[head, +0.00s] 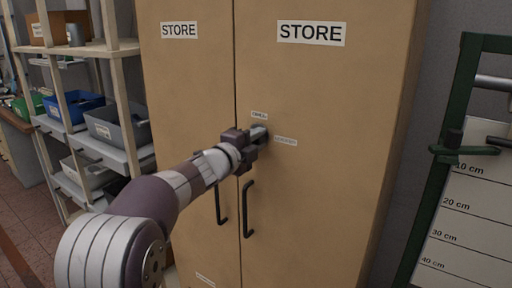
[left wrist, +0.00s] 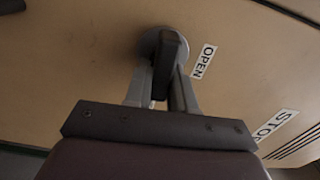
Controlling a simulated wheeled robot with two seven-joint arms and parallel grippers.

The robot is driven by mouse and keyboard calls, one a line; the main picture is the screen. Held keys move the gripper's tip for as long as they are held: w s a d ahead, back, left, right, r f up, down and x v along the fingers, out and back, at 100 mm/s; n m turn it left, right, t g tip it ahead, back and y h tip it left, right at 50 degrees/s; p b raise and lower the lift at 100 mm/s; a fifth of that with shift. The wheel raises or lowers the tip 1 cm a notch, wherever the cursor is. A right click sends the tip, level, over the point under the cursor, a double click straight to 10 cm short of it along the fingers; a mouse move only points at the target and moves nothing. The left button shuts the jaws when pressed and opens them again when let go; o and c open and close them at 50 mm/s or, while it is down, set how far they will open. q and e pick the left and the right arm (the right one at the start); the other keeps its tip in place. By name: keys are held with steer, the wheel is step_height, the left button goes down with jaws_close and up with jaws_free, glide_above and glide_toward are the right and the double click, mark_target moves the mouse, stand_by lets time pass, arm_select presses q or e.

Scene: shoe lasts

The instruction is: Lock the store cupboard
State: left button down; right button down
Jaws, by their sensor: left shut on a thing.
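The store cupboard (head: 320,88) is tall and tan, with two doors shut and a STORE sign on each. My left gripper (head: 261,136) is at the lock on the right door, shut on its dark turn knob (left wrist: 172,50). The left wrist view shows a finger on either side of the knob, with a grey round plate (left wrist: 148,42) behind it. An OPEN label (left wrist: 203,61) is beside the lock there. In the head view, small labels sit above (head: 259,115) and right (head: 285,141) of the lock, too small to read surely. My right gripper is not in view.
Two black door handles (head: 248,210) hang below the lock, close to my left arm. A shelf rack with bins (head: 118,124) stands at the left. A green frame with a centimetre-marked board (head: 468,205) stands at the right.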

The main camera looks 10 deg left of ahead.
arm_select(q)
steer(key=shift+f+m, duration=0.1)
steer(key=shift+m, duration=0.3)
steer(key=c, duration=1)
jaws_free()
steer(key=shift+c, duration=0.2)
steer(key=shift+s, duration=0.1)
steer(key=shift+s+a+b, duration=0.2)
steer(key=shift+s+b, duration=0.15)
steer(key=b+v, duration=0.1)
steer(key=v, duration=1)
steer(key=shift+s, duration=0.35)
